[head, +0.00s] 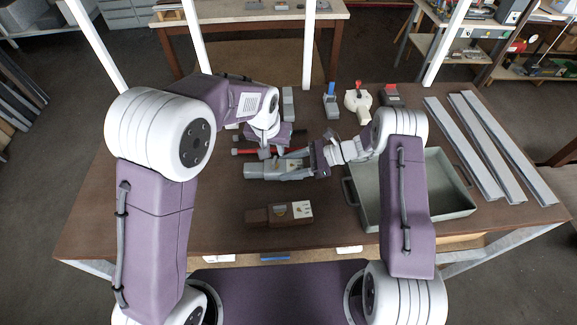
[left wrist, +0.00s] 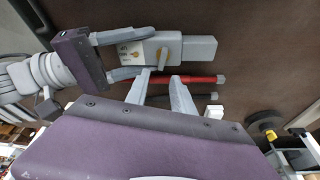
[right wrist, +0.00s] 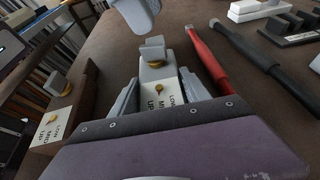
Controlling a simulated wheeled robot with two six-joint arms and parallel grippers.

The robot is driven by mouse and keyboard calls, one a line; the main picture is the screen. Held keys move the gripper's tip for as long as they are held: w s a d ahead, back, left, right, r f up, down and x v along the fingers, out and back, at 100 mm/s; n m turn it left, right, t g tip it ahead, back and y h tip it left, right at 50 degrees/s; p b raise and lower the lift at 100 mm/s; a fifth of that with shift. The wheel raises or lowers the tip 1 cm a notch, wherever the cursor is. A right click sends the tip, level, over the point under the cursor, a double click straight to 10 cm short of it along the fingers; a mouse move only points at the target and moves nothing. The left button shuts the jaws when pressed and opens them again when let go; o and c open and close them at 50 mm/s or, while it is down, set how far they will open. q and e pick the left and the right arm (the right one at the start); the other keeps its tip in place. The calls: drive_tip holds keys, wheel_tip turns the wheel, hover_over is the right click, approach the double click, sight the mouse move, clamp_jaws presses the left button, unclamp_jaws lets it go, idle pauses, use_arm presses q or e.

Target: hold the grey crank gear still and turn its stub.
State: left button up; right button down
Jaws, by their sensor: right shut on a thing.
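The grey crank gear (head: 262,170) lies on the table; its white label with a yellow pointer and its grey upright stub (right wrist: 152,48) show in the right wrist view. My right gripper (head: 285,167) is shut on the gear's labelled end, one finger along each side; both fingers also show in the left wrist view (left wrist: 128,55). My left gripper (left wrist: 162,92) is open and empty, its fingertips beside the gear, above a red-handled bar (left wrist: 188,79). In the right wrist view one left fingertip shows beyond the stub, apart from it.
A brown crank gear (head: 270,215) lies nearer on the table. A grey-green tray (head: 445,208) stands at the right, with long grey profiles (head: 505,160) beyond it. A dark bar (right wrist: 262,60) lies beside the red one. Several small devices stand at the back edge.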

sight(275, 159)
use_arm(q)
drive_tip(key=shift+f, duration=2.4)
clamp_jaws()
